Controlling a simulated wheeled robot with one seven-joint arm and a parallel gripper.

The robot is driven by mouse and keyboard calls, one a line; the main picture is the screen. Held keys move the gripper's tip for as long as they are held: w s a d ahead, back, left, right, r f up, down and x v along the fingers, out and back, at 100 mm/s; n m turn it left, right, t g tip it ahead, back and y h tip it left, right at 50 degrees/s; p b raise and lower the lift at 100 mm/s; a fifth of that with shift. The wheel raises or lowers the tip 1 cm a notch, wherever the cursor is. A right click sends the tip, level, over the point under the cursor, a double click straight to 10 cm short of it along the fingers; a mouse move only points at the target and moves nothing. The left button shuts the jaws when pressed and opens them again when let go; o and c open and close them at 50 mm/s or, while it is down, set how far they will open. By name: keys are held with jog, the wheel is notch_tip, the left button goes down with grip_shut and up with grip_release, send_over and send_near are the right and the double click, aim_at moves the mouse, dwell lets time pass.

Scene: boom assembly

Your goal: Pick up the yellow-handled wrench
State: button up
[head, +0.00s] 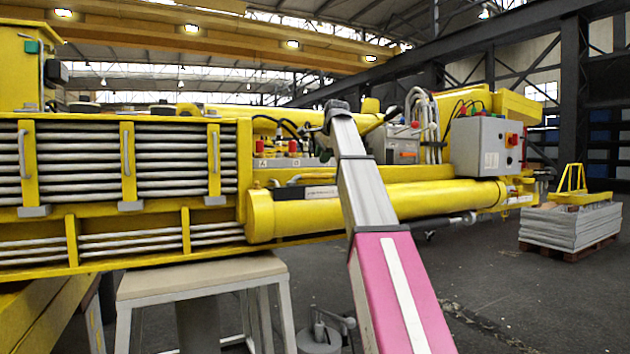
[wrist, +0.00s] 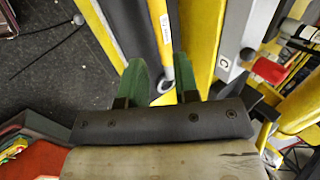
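In the wrist view, my gripper (wrist: 160,78) has two green fingers standing well apart. A slim yellow bar with a white printed label (wrist: 163,22) runs down the picture towards the gap between the fingers. It looks like the yellow-handled wrench, but its full shape cannot be made out. Its lower end is by the right finger, and I cannot tell whether they touch. I see no clear grip on it. In the head view, my pink and grey arm reaches up to the yellow boom machine (head: 290,212), and its far end hides the fingers. No wrench can be made out there.
A grey control box (head: 487,146) with a red knob is mounted right of my arm. A beige-topped stool (head: 200,277) stands in front of the machine. A loaded pallet (head: 570,226) stands at the far right. In the wrist view, a red knob (wrist: 269,70) is right of my fingers.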

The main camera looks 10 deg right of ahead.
aim_at(316, 177)
jog(key=x, duration=1)
grip_shut()
